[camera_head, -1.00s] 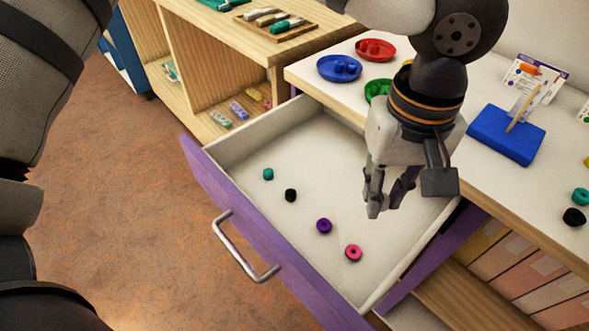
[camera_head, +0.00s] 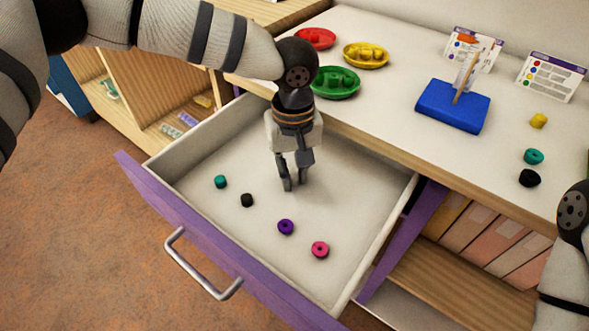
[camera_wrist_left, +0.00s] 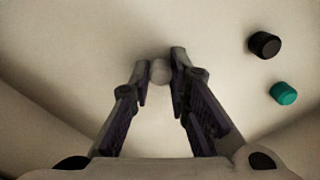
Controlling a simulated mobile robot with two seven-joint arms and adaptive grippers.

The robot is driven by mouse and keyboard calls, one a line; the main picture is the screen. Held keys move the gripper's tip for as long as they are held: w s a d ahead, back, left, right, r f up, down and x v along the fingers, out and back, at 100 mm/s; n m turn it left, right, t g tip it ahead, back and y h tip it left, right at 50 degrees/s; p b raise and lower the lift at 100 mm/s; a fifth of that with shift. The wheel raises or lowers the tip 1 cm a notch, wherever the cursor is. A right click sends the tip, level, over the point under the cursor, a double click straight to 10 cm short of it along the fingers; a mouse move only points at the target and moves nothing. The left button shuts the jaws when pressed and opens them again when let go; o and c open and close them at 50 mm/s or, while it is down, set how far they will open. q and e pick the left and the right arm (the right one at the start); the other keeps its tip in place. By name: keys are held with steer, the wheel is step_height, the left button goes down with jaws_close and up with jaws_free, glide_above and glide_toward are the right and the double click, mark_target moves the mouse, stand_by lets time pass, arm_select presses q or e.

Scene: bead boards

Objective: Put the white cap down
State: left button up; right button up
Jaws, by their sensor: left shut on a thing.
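My left gripper (camera_head: 293,186) points down inside the open drawer (camera_head: 183,213), towards its back. In the left wrist view its fingers (camera_wrist_left: 159,76) are shut on a small round white cap (camera_wrist_left: 159,71). The cap is close in colour to the drawer floor and I cannot make it out in the head view. Whether it touches the floor is unclear. A teal bead (camera_head: 221,181), a black bead (camera_head: 247,200), a purple bead (camera_head: 286,227) and a pink bead (camera_head: 320,249) lie apart on the drawer floor. My right gripper is out of view.
The white tabletop (camera_head: 390,115) behind holds red (camera_head: 316,37), yellow (camera_head: 366,53) and green (camera_head: 335,81) dishes, a blue peg board (camera_head: 452,107), cards and several loose beads. The drawer floor right of the gripper is clear.

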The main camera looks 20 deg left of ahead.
mark_target(294, 176)
arm_select(q)
steer(key=shift+r, duration=0.1)
steer(key=o, duration=0.7)
step_height(294, 176, up, 12)
steer(key=shift+r+p, duration=0.1)
steer(key=shift+p, duration=0.35)
